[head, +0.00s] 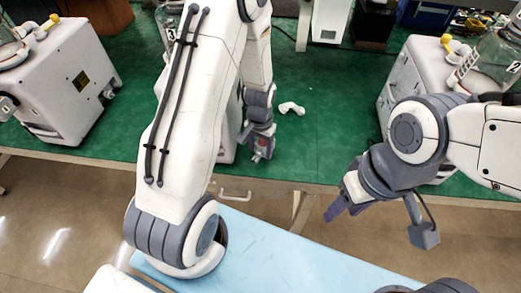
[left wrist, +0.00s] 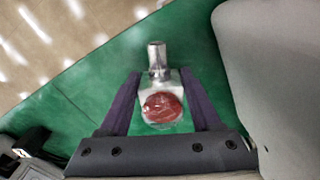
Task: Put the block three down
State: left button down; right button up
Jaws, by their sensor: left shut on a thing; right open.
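My left gripper (head: 262,150) is shut on a small pale block (left wrist: 161,86) with a red round face and a metal spout. In the left wrist view the block sits between the two dark fingers, with the green table top beneath. I cannot tell whether it touches the table. In the head view only its red part (head: 265,143) shows clearly. A canister with a 3 label (head: 170,32) is mostly hidden behind my left arm. My right gripper (head: 338,207) is open and empty, beyond the table's front edge.
The green table (head: 310,150) is bare right of my left gripper, except for a small white elbow fitting (head: 291,108). A white pump box (head: 60,85) stands at the left, another (head: 408,75) at the right with a glass canister (head: 498,62). A pale box edge is close beside my left gripper.

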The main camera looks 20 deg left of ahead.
pick_arm(q)
jog(key=shift+f, duration=0.85)
jog(key=shift+f, duration=0.2)
jog(key=shift+c, duration=0.4)
grip_release()
jog(key=shift+r, duration=0.1)
